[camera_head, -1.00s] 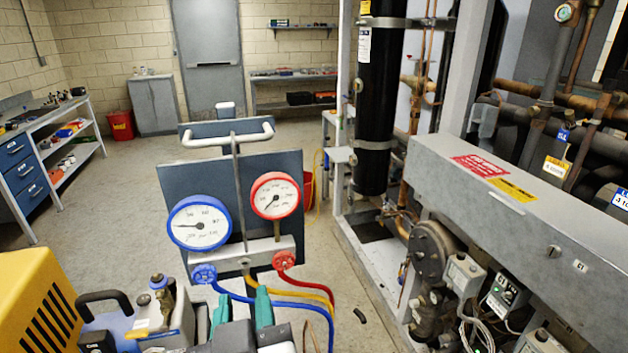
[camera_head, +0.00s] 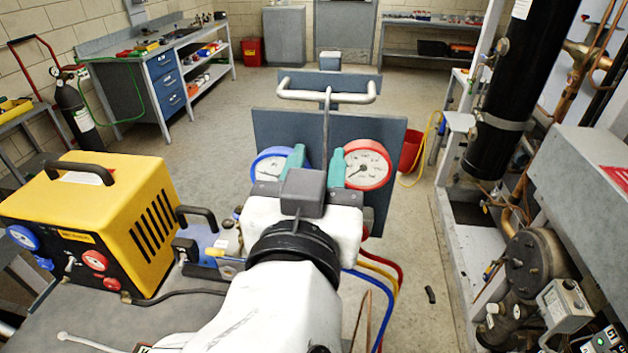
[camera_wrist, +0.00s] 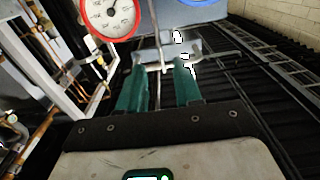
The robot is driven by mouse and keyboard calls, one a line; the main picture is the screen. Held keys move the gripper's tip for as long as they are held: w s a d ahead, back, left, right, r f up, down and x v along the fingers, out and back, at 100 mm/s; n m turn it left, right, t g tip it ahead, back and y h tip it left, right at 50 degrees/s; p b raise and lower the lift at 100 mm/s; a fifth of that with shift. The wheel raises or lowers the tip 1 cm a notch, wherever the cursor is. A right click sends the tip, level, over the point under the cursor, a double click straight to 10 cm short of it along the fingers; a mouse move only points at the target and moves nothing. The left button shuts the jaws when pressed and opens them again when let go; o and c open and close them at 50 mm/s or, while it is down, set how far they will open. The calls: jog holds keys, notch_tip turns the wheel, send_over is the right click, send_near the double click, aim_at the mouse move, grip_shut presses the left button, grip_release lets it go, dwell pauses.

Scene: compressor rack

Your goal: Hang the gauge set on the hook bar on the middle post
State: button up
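The gauge set has a blue gauge (camera_head: 266,162) and a red gauge (camera_head: 367,165) in front of a dark panel (camera_head: 390,122). Its thin upright rod (camera_head: 327,125) reaches up to the pale hook bar (camera_head: 348,97) and appears to hang there; the exact contact is too small to tell. My gripper (camera_head: 317,160) is in front of the gauge set, its teal fingers apart on either side of the rod, covering the manifold. In the wrist view, my gripper (camera_wrist: 160,75) is open, with the red gauge (camera_wrist: 112,14) at upper left and the blue gauge (camera_wrist: 178,3) at the top edge.
A yellow machine (camera_head: 110,215) with a black handle stands at left, close to my arm. Blue, yellow and red hoses (camera_head: 385,275) hang below the gauge set. The compressor rack (camera_head: 555,250) fills the right side. Open floor (camera_head: 215,135) lies behind.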

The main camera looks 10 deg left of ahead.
aim_at(325, 127)
jog(key=shift+w+d, duration=0.15)
jog(key=shift+w, duration=3.15)
jog(key=shift+c, duration=0.2)
grip_shut()
jog(key=shift+r, duration=0.2)
